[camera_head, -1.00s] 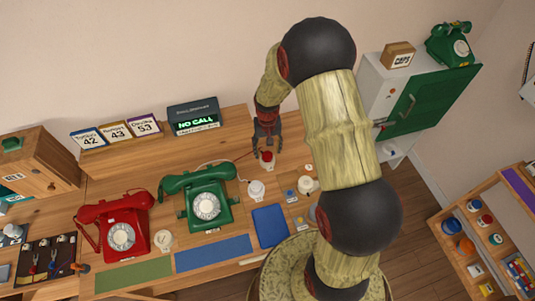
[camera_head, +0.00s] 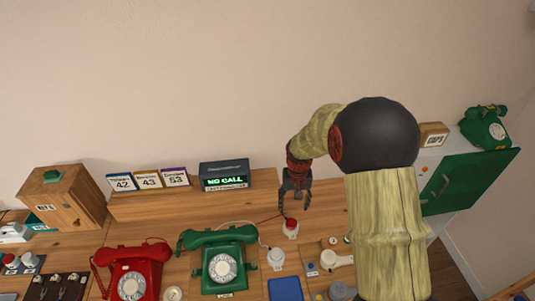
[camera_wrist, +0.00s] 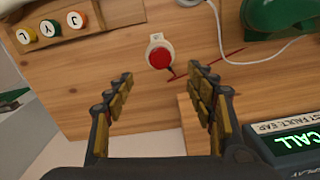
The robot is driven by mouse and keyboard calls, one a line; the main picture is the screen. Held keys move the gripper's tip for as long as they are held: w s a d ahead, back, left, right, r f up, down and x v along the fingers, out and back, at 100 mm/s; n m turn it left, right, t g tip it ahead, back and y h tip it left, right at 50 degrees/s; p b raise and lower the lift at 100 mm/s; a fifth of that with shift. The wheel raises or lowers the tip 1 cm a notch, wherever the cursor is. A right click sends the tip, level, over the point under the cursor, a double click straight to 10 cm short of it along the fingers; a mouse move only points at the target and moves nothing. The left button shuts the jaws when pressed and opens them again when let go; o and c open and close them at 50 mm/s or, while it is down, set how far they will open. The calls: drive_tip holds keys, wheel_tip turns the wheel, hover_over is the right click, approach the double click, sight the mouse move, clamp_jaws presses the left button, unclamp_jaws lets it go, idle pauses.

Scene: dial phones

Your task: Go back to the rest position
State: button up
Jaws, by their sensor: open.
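My gripper (camera_head: 295,201) is open and empty. In the head view it hangs above the back part of the wooden desk, just above a red button on a white base (camera_head: 291,228). In the wrist view my two fingers (camera_wrist: 160,100) are spread apart, and the red button (camera_wrist: 159,57) lies beyond them, apart from both. A green dial phone (camera_head: 222,268) and a red dial phone (camera_head: 131,275) stand on the desk to the left, handsets on their cradles. My arm hides part of the desk's right side.
A display reading NO CALL (camera_head: 225,176) and number cards 42, 43 and 53 (camera_head: 148,180) stand on a back ledge. A wooden box (camera_head: 62,198) is at left. A cabinet with a green door (camera_head: 468,182) bears another green phone (camera_head: 485,128) at right. The wall above is clear.

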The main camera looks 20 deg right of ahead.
drive_tip(key=s+a+r+n+t, duration=0.1)
drive_tip(key=s+a+r+t, duration=0.1)
drive_tip(key=s+r, duration=0.5)
drive_tip(key=s+a+r+n+t+b, duration=0.1)
drive_tip(key=s+a+r, duration=0.4)
drive_tip(key=s+r, duration=0.3)
drive_tip(key=s+a+r+n+t+b, duration=0.1)
drive_tip(key=s+a+r+n+t, duration=0.1)
drive_tip(key=s+r, duration=0.6)
wheel_tip(320, 180, up, 2)
drive_tip(key=shift+a+r+t, duration=0.15)
drive_tip(key=shift+a+t, duration=0.15)
drive_tip(key=shift+a, duration=0.5)
drive_tip(key=shift+c, duration=0.8)
